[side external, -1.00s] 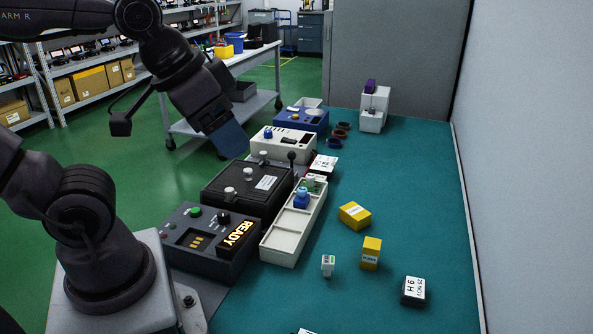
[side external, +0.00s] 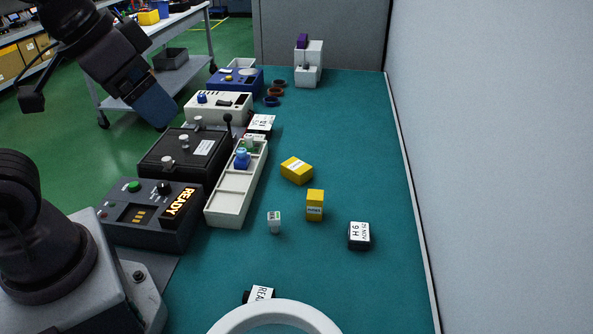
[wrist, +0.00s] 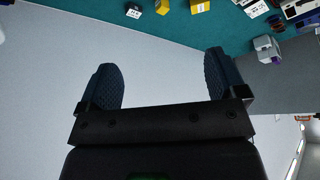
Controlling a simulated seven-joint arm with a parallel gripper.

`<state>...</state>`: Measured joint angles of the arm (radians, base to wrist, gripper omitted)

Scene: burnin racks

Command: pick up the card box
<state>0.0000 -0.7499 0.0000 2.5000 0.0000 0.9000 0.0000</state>
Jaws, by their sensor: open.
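Two yellow boxes with white labels are on the teal bench top; I cannot tell which one the task calls the card box. One yellow box (side external: 297,170) lies flat and turned at an angle. The other yellow box (side external: 315,204) stands upright, nearer the camera. Both yellow boxes also show, cut off, at the top edge of the wrist view (wrist: 200,6) (wrist: 162,6). My gripper (side external: 158,112) is raised at the left, well apart from both. In the wrist view its two fingers (wrist: 160,65) are spread with nothing between them.
A pale tray (side external: 232,200), a dark lidded box (side external: 185,152) and a READY panel unit (side external: 145,215) line the left side. A small white item (side external: 274,222) and a black-and-white block (side external: 359,235) are near the yellow boxes. A wall (side external: 490,150) bounds the right; bench beside it is clear.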

